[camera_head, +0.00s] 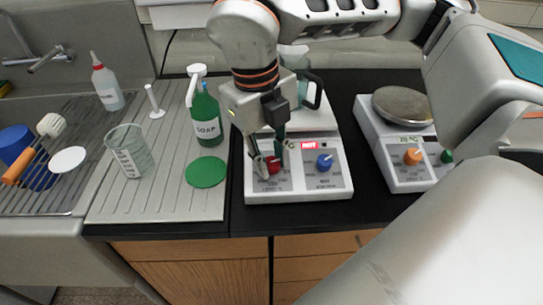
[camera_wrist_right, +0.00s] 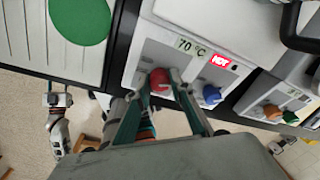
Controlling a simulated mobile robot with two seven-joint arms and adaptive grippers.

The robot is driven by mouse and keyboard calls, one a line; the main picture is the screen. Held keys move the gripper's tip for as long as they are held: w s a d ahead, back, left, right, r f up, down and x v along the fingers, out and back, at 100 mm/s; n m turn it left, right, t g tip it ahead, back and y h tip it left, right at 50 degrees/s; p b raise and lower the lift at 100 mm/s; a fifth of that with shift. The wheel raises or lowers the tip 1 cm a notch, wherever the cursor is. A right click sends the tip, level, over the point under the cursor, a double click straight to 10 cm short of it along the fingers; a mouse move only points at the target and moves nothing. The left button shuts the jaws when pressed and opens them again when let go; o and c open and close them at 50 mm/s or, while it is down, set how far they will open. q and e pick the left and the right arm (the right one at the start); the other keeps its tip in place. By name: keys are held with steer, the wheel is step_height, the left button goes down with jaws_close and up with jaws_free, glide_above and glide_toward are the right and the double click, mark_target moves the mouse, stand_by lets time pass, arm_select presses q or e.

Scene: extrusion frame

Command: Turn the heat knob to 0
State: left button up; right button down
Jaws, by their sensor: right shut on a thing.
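A white hot plate stirrer (camera_head: 317,190) stands on the black counter with a red knob (camera_head: 273,164) at its front left and a blue knob (camera_head: 324,162) at its front right. My right gripper (camera_head: 273,160) reaches down from above and is shut on the red knob. In the right wrist view the two fingers (camera_wrist_right: 152,98) close around the red knob (camera_wrist_right: 160,80). A "70 °C" display sits above it, and a lit red "HOT" sign (camera_wrist_right: 220,62) is to the right. A small arm part that looks like my left arm (camera_wrist_right: 59,120) shows there; its jaws are unclear.
A second hot plate (camera_head: 399,181) with orange and green knobs stands to the right. A green soap bottle (camera_head: 207,119), a green disc (camera_head: 205,172) and a glass beaker (camera_head: 125,150) are to the left, by the sink. A glass vessel (camera_head: 314,88) stands behind my right gripper.

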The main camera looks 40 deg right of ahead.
steer(key=shift+r+n, duration=0.1)
steer(key=shift+n, duration=0.9)
steer(key=c, duration=1.8)
jaws_free()
steer(key=r, duration=0.4)
steer(key=a+r, duration=0.1)
steer(key=r, duration=0.3)
steer(key=a+r, duration=0.1)
steer(key=r, duration=0.2)
steer(key=shift+w+r, duration=0.15)
steer(key=shift+r, duration=0.25)
steer(key=shift+f, duration=0.1)
